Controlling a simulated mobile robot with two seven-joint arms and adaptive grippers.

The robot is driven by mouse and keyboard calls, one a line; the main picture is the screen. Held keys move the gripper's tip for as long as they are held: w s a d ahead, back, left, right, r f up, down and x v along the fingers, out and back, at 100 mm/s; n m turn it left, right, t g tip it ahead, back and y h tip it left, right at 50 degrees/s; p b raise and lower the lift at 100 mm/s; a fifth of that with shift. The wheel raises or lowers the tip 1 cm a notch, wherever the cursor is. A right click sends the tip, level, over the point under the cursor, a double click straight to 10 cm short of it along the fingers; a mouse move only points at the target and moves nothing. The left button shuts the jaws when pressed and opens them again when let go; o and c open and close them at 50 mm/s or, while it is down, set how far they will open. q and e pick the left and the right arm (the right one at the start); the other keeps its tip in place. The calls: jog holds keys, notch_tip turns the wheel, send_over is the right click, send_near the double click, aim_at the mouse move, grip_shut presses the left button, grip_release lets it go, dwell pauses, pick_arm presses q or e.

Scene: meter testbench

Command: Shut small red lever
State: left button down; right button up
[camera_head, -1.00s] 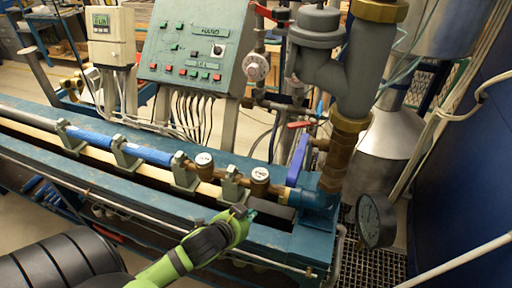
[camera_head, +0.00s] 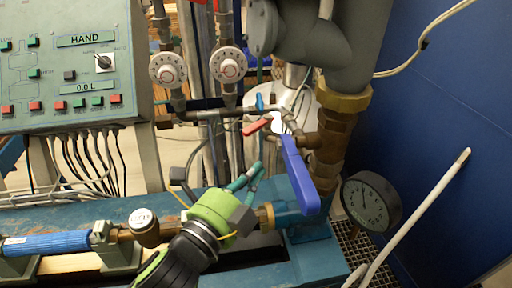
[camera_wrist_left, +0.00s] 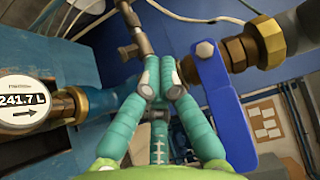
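The small red lever (camera_head: 257,126) is on a thin pipe valve, left of the large blue lever (camera_head: 299,174). It slants up to the right. My left gripper (camera_head: 250,174), with a green body and teal fingers, is below the red lever and apart from it. In the left wrist view its fingertips (camera_wrist_left: 160,78) come together with only a small gap and nothing visible held. The blue lever (camera_wrist_left: 223,100) stands close to the right of the fingers there. I cannot make out the red lever in the wrist view. My right gripper is not in view.
A brass-fitted pipe (camera_head: 335,130) rises behind the blue lever. A round pressure gauge (camera_head: 370,202) is at the right. Two dial valves (camera_head: 228,65) and a control panel (camera_head: 65,60) stand behind and left. A small blue handle (camera_head: 260,102) is just above the red lever.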

aim_at(259, 125)
pick_arm(q)
jog(key=w+p, duration=0.2)
jog(key=w, duration=0.8)
jog(key=shift+d, duration=0.4)
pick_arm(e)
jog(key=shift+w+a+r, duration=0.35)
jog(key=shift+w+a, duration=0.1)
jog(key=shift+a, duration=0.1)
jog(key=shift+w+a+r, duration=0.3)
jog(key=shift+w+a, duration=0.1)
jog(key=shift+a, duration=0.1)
pick_arm(q)
jog(key=shift+w+f, duration=0.1)
jog(key=shift+a+p, duration=0.25)
jog(key=shift+p, duration=0.05)
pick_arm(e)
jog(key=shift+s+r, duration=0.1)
